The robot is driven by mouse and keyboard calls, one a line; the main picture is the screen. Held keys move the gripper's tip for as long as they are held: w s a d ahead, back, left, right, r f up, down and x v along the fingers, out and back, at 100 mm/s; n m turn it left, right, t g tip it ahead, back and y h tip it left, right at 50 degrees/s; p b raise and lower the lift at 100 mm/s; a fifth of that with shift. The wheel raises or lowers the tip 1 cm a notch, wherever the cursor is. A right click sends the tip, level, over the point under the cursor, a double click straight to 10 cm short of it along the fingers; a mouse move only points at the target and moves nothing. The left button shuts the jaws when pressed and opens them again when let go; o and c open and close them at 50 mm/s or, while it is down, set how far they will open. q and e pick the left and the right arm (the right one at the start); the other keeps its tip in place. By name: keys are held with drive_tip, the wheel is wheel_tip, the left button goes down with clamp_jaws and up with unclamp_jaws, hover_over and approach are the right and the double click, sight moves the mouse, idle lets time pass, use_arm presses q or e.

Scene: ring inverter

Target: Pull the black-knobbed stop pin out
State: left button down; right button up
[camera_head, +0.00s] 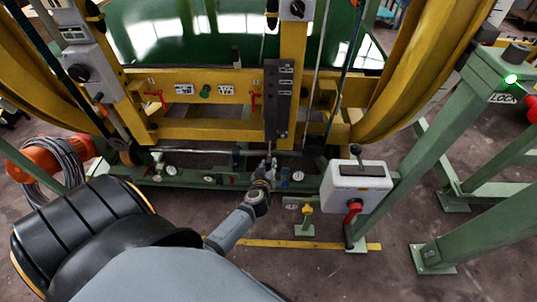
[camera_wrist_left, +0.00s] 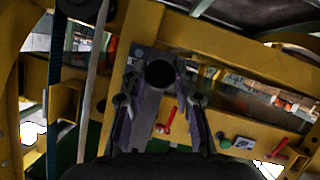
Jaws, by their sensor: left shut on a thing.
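In the left wrist view the round black knob of the stop pin (camera_wrist_left: 160,74) sits between the fingertips of my left gripper (camera_wrist_left: 161,100). Its shaft is hidden behind the knob, so I cannot tell how deep the pin sits. In the head view my left gripper (camera_head: 267,166) reaches up to the lower end of a dark upright plate (camera_head: 270,100) on the yellow frame. It is shut on the pin's knob, which the fingers mostly hide in that view. My right gripper is in neither view.
The yellow frame (camera_head: 200,130) stands between large yellow rings. Red handles (camera_head: 155,98) are on its crossbar. A white box with a red knob (camera_head: 357,187) stands right of my arm, and a green post with a lit lamp (camera_head: 510,78) is farther right. Grey floor lies below.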

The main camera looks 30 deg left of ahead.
use_arm(q)
drive_tip(key=shift+s+d, duration=0.15)
drive_tip(key=shift+s, duration=0.1)
